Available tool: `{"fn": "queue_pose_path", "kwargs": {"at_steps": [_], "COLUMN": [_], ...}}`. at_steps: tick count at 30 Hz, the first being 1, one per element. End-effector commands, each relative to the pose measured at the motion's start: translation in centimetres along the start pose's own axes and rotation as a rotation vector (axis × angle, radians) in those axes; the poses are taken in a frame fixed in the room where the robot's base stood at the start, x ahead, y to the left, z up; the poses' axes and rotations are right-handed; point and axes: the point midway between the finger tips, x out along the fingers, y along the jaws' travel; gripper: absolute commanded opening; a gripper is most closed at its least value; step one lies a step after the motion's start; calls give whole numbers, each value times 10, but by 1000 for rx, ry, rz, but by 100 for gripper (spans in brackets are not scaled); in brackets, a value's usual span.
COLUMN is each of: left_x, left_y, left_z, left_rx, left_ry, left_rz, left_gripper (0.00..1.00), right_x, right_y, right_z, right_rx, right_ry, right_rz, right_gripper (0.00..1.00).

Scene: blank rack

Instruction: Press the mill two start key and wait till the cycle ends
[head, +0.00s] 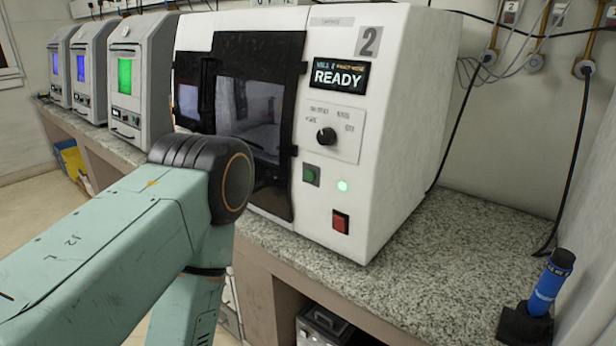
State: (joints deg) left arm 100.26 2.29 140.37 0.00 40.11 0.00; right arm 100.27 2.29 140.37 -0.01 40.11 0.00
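Mill two (386,130) is a white cabinet marked 2, standing on a speckled counter. Its display (338,76) reads READY. A green key (311,175) sits on its front panel, with a lit green lamp (343,186) to its right. A red key (340,221) is below them. A black dial (326,136) sits above the green key. The dark-framed door (250,110) looks shut. My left arm crosses the lower left, in front of part of the mill and counter. Neither of my grippers is in view.
The counter (480,255) is clear right of the mill, except for a blue cylinder (551,283) in a black holder at the far right. Several smaller white machines stand to the left, one with a green screen (125,76). Cables hang on the right wall. A dark box (325,328) sits below the counter.

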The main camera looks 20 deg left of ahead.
Motion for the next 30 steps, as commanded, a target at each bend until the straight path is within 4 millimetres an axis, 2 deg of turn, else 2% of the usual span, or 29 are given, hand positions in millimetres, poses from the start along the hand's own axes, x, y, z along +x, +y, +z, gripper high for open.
{"fn": "queue_pose_path", "kwargs": {"at_steps": [1, 15, 30], "left_x": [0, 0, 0], "left_y": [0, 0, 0], "left_z": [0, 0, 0], "left_rx": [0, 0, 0], "left_ry": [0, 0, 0], "left_rz": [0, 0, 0], "left_gripper": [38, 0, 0], "right_x": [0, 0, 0], "right_y": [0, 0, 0], "right_z": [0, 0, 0], "right_rx": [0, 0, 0], "right_ry": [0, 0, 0], "right_rz": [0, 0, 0], "right_gripper": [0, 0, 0]}}
